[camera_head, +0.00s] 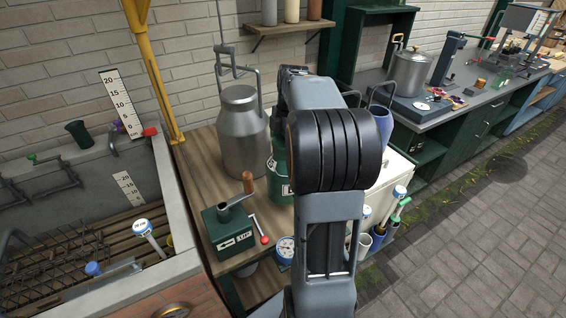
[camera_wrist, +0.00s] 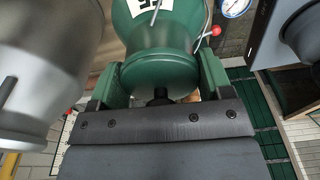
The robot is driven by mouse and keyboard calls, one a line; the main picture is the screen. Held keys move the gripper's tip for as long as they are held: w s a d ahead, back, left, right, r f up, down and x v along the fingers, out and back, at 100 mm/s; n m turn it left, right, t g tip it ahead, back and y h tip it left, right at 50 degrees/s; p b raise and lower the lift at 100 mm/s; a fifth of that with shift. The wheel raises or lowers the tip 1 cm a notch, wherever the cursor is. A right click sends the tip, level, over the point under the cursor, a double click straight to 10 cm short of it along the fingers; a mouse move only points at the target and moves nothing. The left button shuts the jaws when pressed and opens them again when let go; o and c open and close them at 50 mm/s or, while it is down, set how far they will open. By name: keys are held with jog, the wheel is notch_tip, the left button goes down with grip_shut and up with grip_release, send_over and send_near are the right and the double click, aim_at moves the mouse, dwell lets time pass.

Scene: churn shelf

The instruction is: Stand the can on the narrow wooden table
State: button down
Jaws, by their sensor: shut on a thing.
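The green can (camera_head: 280,170), with a white label, is mostly hidden behind my arm in the head view. In the wrist view the green can (camera_wrist: 155,75) fills the top middle. My gripper (camera_wrist: 161,80) is shut on it, with one green finger on each side. The narrow wooden table (camera_head: 200,165) stands against the brick wall. The can is over or on this table beside a grey metal churn (camera_head: 240,135); I cannot tell whether its base touches the wood. The churn also shows close at the left of the wrist view (camera_wrist: 45,60).
A green box with a lever (camera_head: 228,230) and a round gauge (camera_head: 285,249) are at the table's front. A stone trough (camera_head: 180,225) lies left. Tall blue and white cups (camera_head: 376,240) are right of my arm. A counter with a steel pot (camera_head: 411,72) is at the back right.

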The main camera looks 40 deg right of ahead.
jog(key=shift+f, duration=2.75)
jog(key=shift+c, duration=0.2)
grip_release()
jog(key=r, duration=0.3)
jog(key=d+r, duration=0.1)
jog(key=r, duration=0.7)
jog(key=shift+s+d+r, duration=0.1)
jog(key=shift+d+r, duration=0.05)
jog(key=shift+r+p, duration=0.25)
jog(key=shift+p, duration=0.05)
jog(key=s+a+f+m+t, duration=0.1)
jog(key=s+a+f+m, duration=0.2)
jog(key=a, duration=0.4)
jog(key=s+a+f+m+t+h, duration=0.1)
jog(key=s+a+f+m, duration=0.2)
jog(key=s+a+m, duration=0.2)
jog(key=s+a+f+m+t, duration=0.1)
jog(key=s+a+f+m, duration=0.2)
jog(key=a+m, duration=0.5)
jog(key=shift+s+a+t, duration=0.3)
jog(key=shift+s+a, duration=0.35)
jog(key=shift+a, duration=0.55)
jog(key=shift+f, duration=0.1)
